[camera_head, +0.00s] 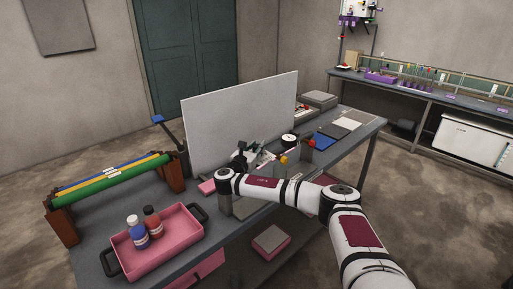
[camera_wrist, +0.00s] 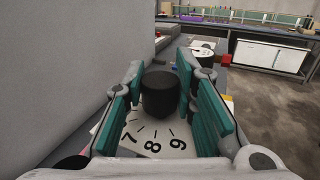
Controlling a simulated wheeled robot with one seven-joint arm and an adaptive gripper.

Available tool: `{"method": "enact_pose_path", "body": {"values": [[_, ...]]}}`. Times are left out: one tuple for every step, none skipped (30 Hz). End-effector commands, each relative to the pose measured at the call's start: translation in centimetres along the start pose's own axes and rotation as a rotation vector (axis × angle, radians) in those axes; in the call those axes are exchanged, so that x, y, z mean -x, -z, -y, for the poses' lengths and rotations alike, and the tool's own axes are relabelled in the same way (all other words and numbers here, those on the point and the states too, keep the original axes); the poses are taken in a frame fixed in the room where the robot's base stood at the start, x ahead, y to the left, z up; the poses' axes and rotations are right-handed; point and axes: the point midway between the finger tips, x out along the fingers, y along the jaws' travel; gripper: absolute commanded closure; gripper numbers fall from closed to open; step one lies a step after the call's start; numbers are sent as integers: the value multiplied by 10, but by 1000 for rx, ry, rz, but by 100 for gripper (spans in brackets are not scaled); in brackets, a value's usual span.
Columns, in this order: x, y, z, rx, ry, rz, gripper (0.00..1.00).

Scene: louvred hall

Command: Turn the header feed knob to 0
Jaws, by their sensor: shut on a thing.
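A round black knob (camera_wrist: 160,92) stands on a white dial plate (camera_wrist: 152,138) in the wrist view. The plate's figures 7, 8 and 9 show at the near side; the rest is hidden by the knob and fingers, and no pointer mark is readable. My gripper (camera_wrist: 160,88) is shut on the knob, with teal pads at its left and right sides. In the head view my gripper (camera_head: 262,159) is low over the bench in front of the grey panel, and the knob cannot be made out there.
A tall grey panel (camera_head: 235,115) rises close behind my gripper. A red-topped post (camera_head: 311,143) is to the right. A pink tray (camera_head: 175,247) with two bottles sits at left.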

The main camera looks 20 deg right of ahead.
Motion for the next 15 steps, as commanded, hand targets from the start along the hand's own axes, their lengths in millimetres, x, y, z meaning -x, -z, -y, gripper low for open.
{"method": "enact_pose_path", "body": {"values": [[3, -3, -7, -5, 36, 5, 100], [2, -3, -7, -5, 65, 5, 100], [2, -2, -7, -5, 104, 5, 100], [1, -2, -7, -4, 132, 6, 100], [1, -2, -7, -4, 162, 6, 100], [1, -2, -8, -4, 200, 6, 100], [0, -2, -7, -4, 229, 6, 100], [0, -2, -8, -4, 257, 6, 100], [0, -2, -8, -5, 296, 7, 100], [0, -1, -8, -5, 324, 7, 100], [-1, -1, -7, -5, 351, 7, 100], [-1, -2, -7, -6, 381, 7, 100], [-1, -2, -7, -5, 404, 8, 100], [-1, -2, -7, -5, 425, 8, 100], [-1, -2, -7, -5, 453, 7, 100]]}}
